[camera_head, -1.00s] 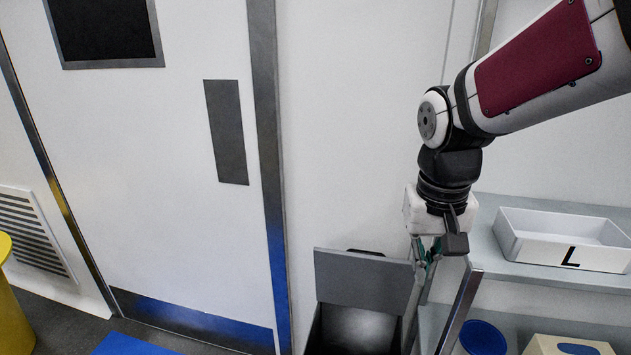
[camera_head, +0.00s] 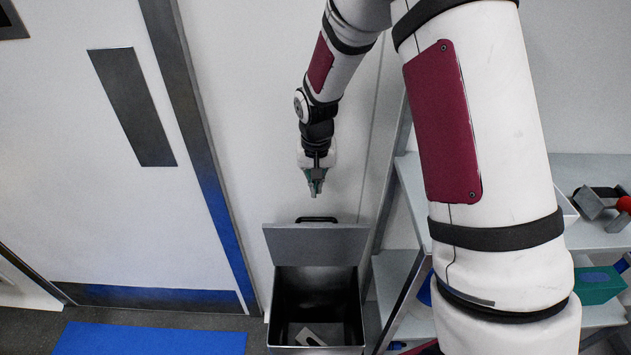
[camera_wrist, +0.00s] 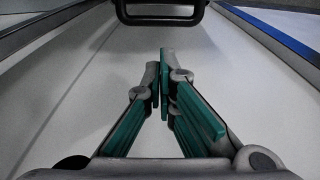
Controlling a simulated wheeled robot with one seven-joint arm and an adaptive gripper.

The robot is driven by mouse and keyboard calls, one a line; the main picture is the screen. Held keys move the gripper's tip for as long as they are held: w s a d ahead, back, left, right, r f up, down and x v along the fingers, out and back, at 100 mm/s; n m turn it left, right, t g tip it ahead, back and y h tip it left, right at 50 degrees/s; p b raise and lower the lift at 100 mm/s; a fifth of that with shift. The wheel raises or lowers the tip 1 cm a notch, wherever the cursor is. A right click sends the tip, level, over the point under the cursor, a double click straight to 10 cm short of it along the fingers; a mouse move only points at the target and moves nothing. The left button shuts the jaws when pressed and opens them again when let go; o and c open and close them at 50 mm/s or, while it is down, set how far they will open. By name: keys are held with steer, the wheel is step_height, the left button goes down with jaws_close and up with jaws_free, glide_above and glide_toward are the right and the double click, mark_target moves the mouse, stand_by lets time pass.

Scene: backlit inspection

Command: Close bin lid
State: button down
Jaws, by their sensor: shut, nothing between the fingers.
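The grey metal bin (camera_head: 275,318) stands on the floor against the wall in the head view. Its lid (camera_head: 315,246) is open, tilted up at the back, with a black handle (camera_head: 317,220) on its top edge. A light-coloured item (camera_head: 322,335) lies inside the bin. My gripper (camera_head: 315,192) points down above the lid, apart from the handle, close to the wall. In the wrist view its green-padded fingers (camera_wrist: 163,85) are shut with nothing between them. The dark handle also shows at the top of the wrist view (camera_wrist: 160,19).
A shelf unit (camera_head: 400,290) stands right of the bin, partly hidden behind my arm. A teal box (camera_head: 600,285) and a red-tipped item (camera_head: 622,204) are on it. A blue mat (camera_head: 150,340) lies on the floor at left, before the door (camera_head: 95,190).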

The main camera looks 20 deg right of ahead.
steer(key=f, duration=0.7)
steer(key=shift+w+d+f, duration=0.15)
steer(key=shift+w, duration=0.2)
